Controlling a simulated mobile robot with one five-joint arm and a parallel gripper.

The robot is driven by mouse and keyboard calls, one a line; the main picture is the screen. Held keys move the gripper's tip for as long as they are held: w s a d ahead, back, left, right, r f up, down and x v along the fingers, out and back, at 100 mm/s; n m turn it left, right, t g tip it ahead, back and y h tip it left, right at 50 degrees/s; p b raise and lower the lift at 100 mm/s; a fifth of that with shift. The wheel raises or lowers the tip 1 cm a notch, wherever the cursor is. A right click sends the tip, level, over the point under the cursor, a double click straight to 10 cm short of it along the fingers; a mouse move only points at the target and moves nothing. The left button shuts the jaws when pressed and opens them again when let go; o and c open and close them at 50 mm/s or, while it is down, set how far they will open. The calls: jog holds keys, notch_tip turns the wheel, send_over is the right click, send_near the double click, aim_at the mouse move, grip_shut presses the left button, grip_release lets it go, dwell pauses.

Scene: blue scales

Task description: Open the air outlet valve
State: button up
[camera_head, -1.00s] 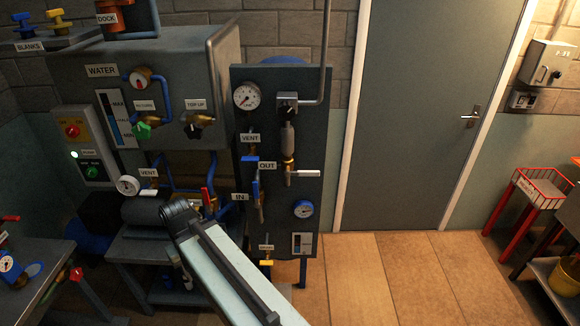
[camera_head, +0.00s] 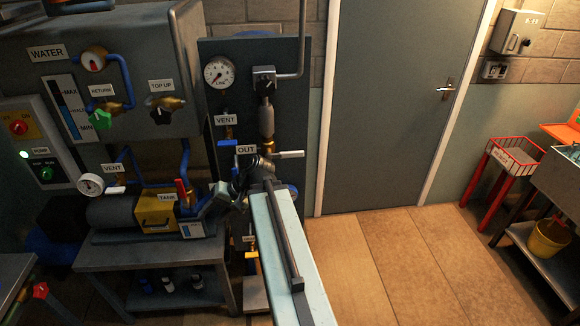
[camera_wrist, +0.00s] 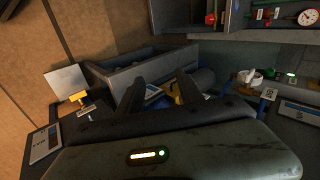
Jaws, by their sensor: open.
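The panel valve by the OUT label (camera_head: 246,150) has a brass body under a vertical grey cylinder (camera_head: 266,120). Its white lever (camera_head: 291,154) sticks out level to the right, across the vertical pipe. My arm reaches up from the bottom, with its wrist just below this valve. My gripper (camera_head: 216,196) is turned left in front of the panel's lower left, small and dark in the head view. In the wrist view my gripper (camera_wrist: 158,92) has two dark fingers apart with nothing visibly held. The arm hides the lower panel and the IN label.
The panel (camera_head: 212,52) carries a gauge (camera_head: 219,73) and a VENT valve (camera_head: 229,132). A yellow TANK box (camera_head: 156,208) and a red lever (camera_head: 182,190) lie left of my gripper. A door (camera_head: 385,110) and open floor (camera_head: 380,260) are to the right.

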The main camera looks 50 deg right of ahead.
jog(key=s+d+r+m+t+b, duration=0.1)
jog(key=s+d+m+t+b, duration=0.15)
jog(key=d, duration=0.45)
jog(key=s+d+r+m+t+b, duration=0.1)
jog(key=d+r+m+t, duration=0.15)
jog(key=d, duration=0.55)
jog(key=m+t+h+b, duration=0.2)
jog(key=m+t+h, duration=0.3)
jog(key=t, duration=0.2)
send_near(293, 156)
jog(key=w, duration=1)
jog(key=shift+w+a, duration=0.25)
jog(key=shift+w, duration=0.15)
grip_shut()
